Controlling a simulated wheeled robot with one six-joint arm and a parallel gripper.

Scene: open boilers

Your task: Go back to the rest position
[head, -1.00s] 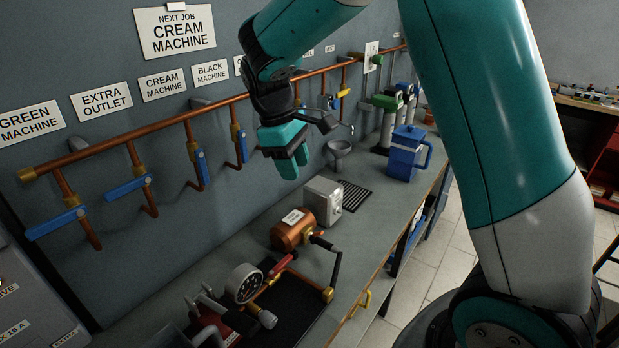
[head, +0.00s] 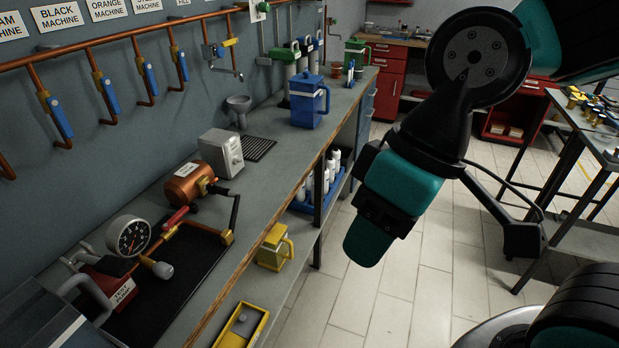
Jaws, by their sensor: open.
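My gripper (head: 366,240) hangs over the tiled floor to the right of the workbench, pointing down and slightly left. It holds nothing that I can see, and the gap between its fingers is hard to make out from this angle. My arm comes in from the upper right. The gripper is apart from the bench and from everything on it.
The workbench (head: 268,178) runs along the left with a gauge (head: 129,236), a copper boiler (head: 188,183) and a blue jug (head: 309,102). A yellow jug (head: 273,248) stands on its lower shelf. A metal table (head: 590,140) stands at right. Floor between is clear.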

